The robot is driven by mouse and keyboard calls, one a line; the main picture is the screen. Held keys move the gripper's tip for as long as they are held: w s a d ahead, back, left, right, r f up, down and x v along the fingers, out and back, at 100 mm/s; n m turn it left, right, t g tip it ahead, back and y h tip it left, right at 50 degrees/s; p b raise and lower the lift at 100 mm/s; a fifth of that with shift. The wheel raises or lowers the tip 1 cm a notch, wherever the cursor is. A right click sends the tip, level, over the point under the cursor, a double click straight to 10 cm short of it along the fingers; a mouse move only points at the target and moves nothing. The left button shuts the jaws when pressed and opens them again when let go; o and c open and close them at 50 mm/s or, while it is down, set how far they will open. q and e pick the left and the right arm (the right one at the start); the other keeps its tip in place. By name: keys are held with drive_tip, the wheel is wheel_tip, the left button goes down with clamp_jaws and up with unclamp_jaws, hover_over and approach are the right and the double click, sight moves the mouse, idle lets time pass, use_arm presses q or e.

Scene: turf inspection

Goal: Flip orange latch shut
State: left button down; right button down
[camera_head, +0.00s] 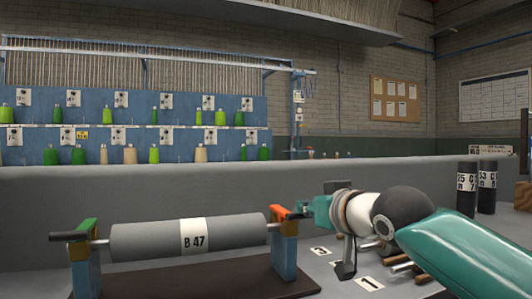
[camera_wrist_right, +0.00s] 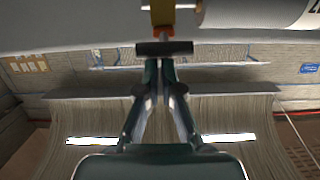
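The grey roller (camera_head: 150,240), labelled B 47, rests level between two blue posts. The orange latch (camera_head: 282,212) sits on top of the right post (camera_head: 285,256), its dark handle pointing right; I cannot tell whether it is fully closed. A green latch (camera_head: 86,231) with a black handle sits on the left post. My right gripper (camera_head: 306,209) reaches in from the right at the orange latch. In the right wrist view its fingers (camera_wrist_right: 162,66) are close together, tips at the black handle bar (camera_wrist_right: 164,48), seemingly touching it. The orange part (camera_wrist_right: 162,31) shows just beyond. My left gripper is not in view.
The stand has a dark base (camera_head: 190,283) on the grey bench. Numbered cards (camera_head: 369,283) and wooden-handled tools (camera_head: 402,267) lie under and beside my right arm. Dark labelled cylinders (camera_head: 467,188) stand at the right. A low grey wall (camera_head: 150,195) runs behind.

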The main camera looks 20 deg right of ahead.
wheel_tip(320, 180, up, 4)
drive_tip(key=p, duration=0.4)
drive_tip(key=s+f+b, duration=0.2)
drive_tip(key=s+f, duration=0.3)
drive_tip(key=s, duration=0.4)
drive_tip(key=shift+s+a, duration=0.2)
drive_tip(key=shift+a, duration=0.15)
drive_tip(key=shift+f, duration=0.1)
